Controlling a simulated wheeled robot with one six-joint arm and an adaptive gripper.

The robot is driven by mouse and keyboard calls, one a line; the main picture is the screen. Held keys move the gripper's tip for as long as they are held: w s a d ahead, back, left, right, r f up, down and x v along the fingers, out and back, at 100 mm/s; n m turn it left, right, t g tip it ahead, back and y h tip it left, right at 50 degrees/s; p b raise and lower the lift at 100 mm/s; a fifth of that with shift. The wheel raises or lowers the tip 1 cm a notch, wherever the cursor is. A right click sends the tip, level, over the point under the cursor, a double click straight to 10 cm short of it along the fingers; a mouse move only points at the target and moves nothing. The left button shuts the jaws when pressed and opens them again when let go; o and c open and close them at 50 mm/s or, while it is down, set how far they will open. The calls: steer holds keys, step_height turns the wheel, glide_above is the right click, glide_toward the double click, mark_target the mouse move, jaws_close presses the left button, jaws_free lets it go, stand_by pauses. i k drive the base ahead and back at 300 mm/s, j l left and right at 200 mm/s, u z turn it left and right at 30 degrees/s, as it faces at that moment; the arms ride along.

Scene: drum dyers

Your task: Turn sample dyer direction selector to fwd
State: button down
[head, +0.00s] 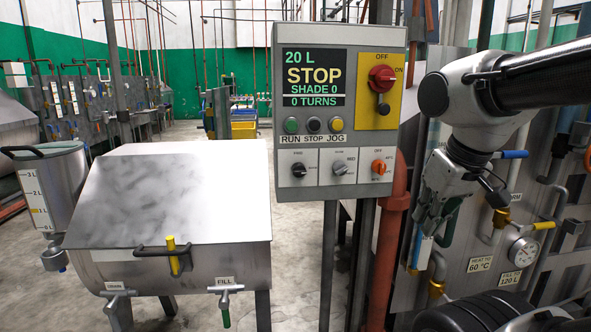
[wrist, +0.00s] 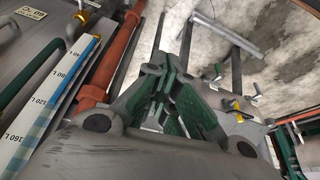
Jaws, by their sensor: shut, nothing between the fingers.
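The grey control box (head: 335,50) stands on a post in the middle of the head view. On its bottom row, the left black knob (head: 298,169) has small lettering above it that looks like FWD; I cannot tell which way it points. The screen (head: 313,77) reads 20 L, STOP, SHADE 0, 0 TURNS. My gripper (head: 422,238) hangs fingers down, right of the box and below the knob row, apart from it. In the wrist view its green-sided fingers (wrist: 182,112) are closed and empty.
A red isolator knob (head: 382,77) is on the yellow plate above. The RUN, STOP and JOG buttons (head: 313,125) lie between. A steel drum dyer (head: 170,195) stands at left. A red pipe (head: 393,210) and a level scale (wrist: 50,100) are close to my gripper.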

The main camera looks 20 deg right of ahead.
mark_target(298, 169)
steer(key=j+z, duration=0.15)
steer(key=z, duration=0.3)
steer(key=i+j+z, duration=0.1)
steer(key=j+z, duration=0.15)
steer(key=z, duration=0.15)
steer(key=j+z, duration=0.2)
steer(key=z, duration=0.25)
